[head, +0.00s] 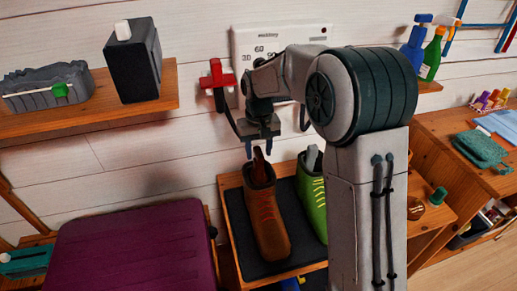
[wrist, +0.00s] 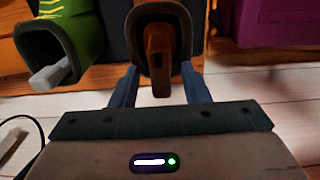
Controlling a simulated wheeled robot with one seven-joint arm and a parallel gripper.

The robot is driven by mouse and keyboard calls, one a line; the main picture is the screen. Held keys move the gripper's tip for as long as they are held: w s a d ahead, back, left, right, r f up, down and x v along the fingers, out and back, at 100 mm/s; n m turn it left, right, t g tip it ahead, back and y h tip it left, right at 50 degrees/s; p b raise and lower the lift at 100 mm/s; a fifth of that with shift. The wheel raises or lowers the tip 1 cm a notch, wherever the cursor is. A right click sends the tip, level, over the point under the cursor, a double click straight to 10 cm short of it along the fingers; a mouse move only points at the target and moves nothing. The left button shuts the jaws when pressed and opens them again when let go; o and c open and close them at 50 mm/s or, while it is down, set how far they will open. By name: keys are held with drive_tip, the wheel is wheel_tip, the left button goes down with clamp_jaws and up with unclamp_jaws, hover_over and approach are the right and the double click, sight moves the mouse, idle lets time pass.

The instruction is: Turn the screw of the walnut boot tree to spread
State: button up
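A brown boot (head: 268,215) with orange laces stands on a dark mat, and the walnut boot tree (head: 259,156) sticks up out of its opening. In the wrist view, the brown boot tree (wrist: 158,62) shows at the top centre, inside the boot's opening. My gripper (head: 259,147) points down just above the boot top. In the wrist view, my gripper (wrist: 159,82) has its two blue fingers apart, one on each side of the tree's end, with gaps visible. I cannot make out the screw itself.
A green boot (head: 313,200) with a grey boot tree (wrist: 52,75) stands close beside the brown one. Both are on a dark mat (head: 240,232) in a wooden frame. A purple padded seat (head: 135,250) is to the left. A shelf (head: 165,90) is at upper left.

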sight(259, 152)
drive_tip(key=shift+r, duration=0.15)
wheel_tip(259, 152, up, 14)
drive_tip(key=shift+f, duration=0.2)
drive_tip(key=s+d+f+m+t, duration=0.1)
drive_tip(key=s+d+f, duration=0.1)
drive_tip(key=s+d, duration=0.3)
drive_tip(key=s+d+f+m+t+p, duration=0.1)
drive_tip(key=s+d, duration=0.4)
drive_tip(key=s, duration=0.6)
drive_tip(key=s+d+f+m, duration=0.1)
drive_tip(key=s+d+f, duration=0.1)
drive_tip(key=s+d, duration=0.3)
drive_tip(key=s, duration=0.4)
drive_tip(key=shift+d+f+t, duration=0.3)
drive_tip(key=shift+f+t, duration=0.1)
